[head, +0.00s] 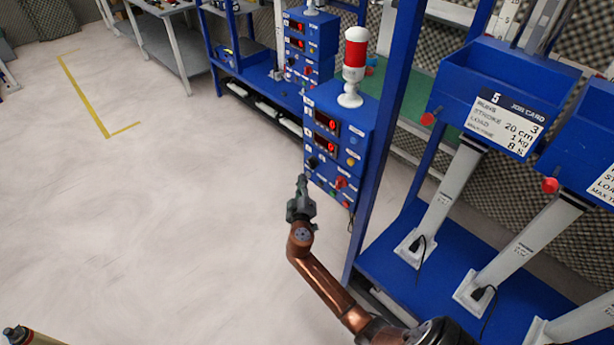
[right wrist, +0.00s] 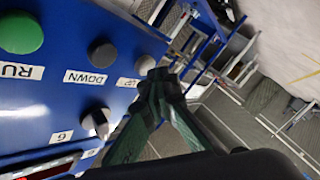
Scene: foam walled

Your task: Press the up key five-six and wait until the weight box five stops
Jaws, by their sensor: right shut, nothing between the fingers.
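The blue control box (head: 342,120) stands on the bench in the head view, with red digits on its two displays. My right gripper (head: 302,183) is shut and empty at the box's lower left. In the right wrist view, its fingertips (right wrist: 158,76) are at a grey key (right wrist: 146,63) beside a label that reads as UP and is partly covered. I cannot tell whether they touch it. The weight box five (head: 502,92), blue with a job card, stands on a light column at right. My left gripper is not in view.
A red signal lamp (head: 355,55) tops the control box. A blue post (head: 388,140) stands between the box and the weight columns. A green RUN button (right wrist: 20,33) and a selector knob (right wrist: 95,122) are near the gripper. The floor (head: 150,200) at left is clear.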

